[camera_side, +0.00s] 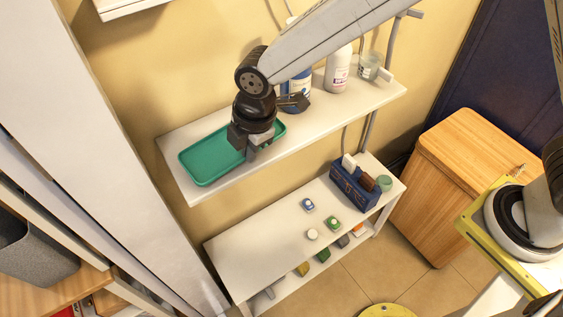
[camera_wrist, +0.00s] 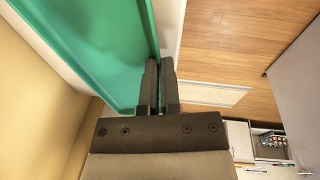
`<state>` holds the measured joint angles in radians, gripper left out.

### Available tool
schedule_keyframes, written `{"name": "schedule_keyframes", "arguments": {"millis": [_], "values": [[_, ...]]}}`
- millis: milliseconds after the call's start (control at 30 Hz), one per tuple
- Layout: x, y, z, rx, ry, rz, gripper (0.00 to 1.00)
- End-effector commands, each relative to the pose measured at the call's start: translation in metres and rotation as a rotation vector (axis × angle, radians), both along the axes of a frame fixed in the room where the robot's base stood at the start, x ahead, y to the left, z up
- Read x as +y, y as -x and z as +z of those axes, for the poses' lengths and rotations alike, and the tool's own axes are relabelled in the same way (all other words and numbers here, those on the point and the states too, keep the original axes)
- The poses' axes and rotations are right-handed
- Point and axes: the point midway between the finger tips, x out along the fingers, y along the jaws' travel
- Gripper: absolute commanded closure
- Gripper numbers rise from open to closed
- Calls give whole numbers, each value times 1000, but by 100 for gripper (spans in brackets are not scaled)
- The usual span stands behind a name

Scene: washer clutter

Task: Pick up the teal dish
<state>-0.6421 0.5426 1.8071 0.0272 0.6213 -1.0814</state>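The teal dish (camera_side: 208,160) is a shallow rectangular tray at the left end of the upper white shelf. It appears to rest flat there; any small gap beneath it cannot be made out. My gripper (camera_side: 254,151) points down at the dish's right front part. In the wrist view the dish (camera_wrist: 95,45) fills the upper left, and my gripper's fingers (camera_wrist: 161,72) are close together with the dish's right rim between them. Just a narrow teal strip shows between the fingers. My gripper hides part of the dish in the side view.
The upper shelf (camera_side: 345,107) also holds a blue bottle (camera_side: 297,92), a white bottle (camera_side: 337,72) and a glass jar (camera_side: 369,65) to the right. A lower shelf (camera_side: 255,243) carries a dark blue caddy (camera_side: 354,187) and small items. A wooden hamper (camera_side: 455,180) stands right.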

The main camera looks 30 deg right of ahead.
Motion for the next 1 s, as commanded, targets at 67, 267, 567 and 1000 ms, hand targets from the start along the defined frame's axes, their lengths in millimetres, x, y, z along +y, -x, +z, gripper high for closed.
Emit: {"name": "schedule_keyframes", "arguments": {"millis": [67,267,567,1000], "values": [[0,-1,10,-3,-2,0,100],[-5,9,31,-2,-1,0,100],[-20,35,68,-3,-4,-1,100],[-51,87,100,-2,-2,1,100]]}}
